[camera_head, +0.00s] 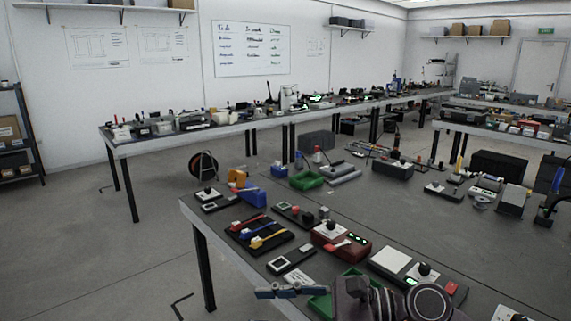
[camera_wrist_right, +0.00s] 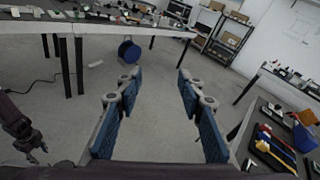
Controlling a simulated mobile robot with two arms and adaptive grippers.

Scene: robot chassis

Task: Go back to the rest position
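My right gripper (camera_wrist_right: 158,78) is open in the right wrist view, its two blue-padded fingers wide apart with only floor between them. In the head view the right gripper (camera_head: 290,291) shows at the bottom, beside the near workbench's front edge, with my dark wrist to its right. It holds nothing. A dark jointed part at the lower left of the right wrist view looks like my left gripper (camera_wrist_right: 34,146); its fingers are too dark and small to read. My left gripper does not show in the head view.
The near workbench (camera_head: 345,205) bears a red box (camera_head: 341,241), a tray of coloured tools (camera_head: 259,235) and green bins close to my right arm. A long bench (camera_head: 230,132) stands behind. Open floor (camera_head: 95,250) lies at the left. A blue bucket (camera_wrist_right: 129,51) stands on the floor.

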